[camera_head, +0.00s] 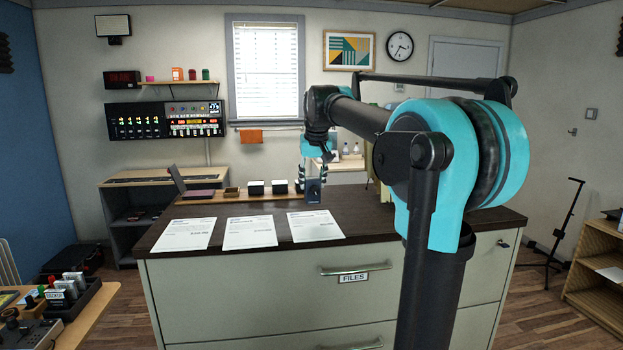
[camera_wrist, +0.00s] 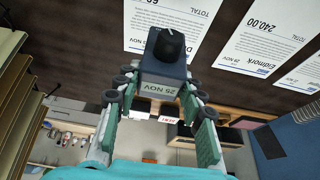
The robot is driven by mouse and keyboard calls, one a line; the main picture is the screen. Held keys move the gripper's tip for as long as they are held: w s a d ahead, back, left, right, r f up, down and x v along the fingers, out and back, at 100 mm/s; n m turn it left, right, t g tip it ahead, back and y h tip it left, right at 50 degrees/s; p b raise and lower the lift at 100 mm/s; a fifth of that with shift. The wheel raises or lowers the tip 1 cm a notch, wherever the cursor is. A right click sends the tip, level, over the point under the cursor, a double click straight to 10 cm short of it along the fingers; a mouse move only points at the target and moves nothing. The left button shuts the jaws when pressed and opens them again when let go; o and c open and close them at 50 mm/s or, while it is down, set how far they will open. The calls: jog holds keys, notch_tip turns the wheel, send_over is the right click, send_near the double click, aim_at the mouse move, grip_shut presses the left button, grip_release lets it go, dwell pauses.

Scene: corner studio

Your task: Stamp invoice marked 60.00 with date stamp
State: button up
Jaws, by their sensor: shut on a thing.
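My gripper (camera_head: 312,178) is shut on the date stamp (camera_head: 313,192), a dark block with a black knob and a label reading 25 NOV. The stamp also shows between the fingers in the wrist view (camera_wrist: 162,70). It is above the counter, close to the far edge of the right-hand invoice (camera_head: 315,226). In the wrist view that invoice (camera_wrist: 200,22) shows 60 and TOTAL, partly cut off and partly behind the stamp. The middle invoice (camera_head: 250,232) reads 240.00 in the wrist view (camera_wrist: 262,35). A left invoice (camera_head: 185,234) lies beside it.
One label (camera_wrist: 157,119) appears to read SENT.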

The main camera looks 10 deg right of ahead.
aim_at(312, 199)
jog(key=shift+f, duration=3)
jog(key=shift+f, duration=0.25)
jog(key=shift+r, duration=0.15)
jog(key=shift+r, duration=3.65)
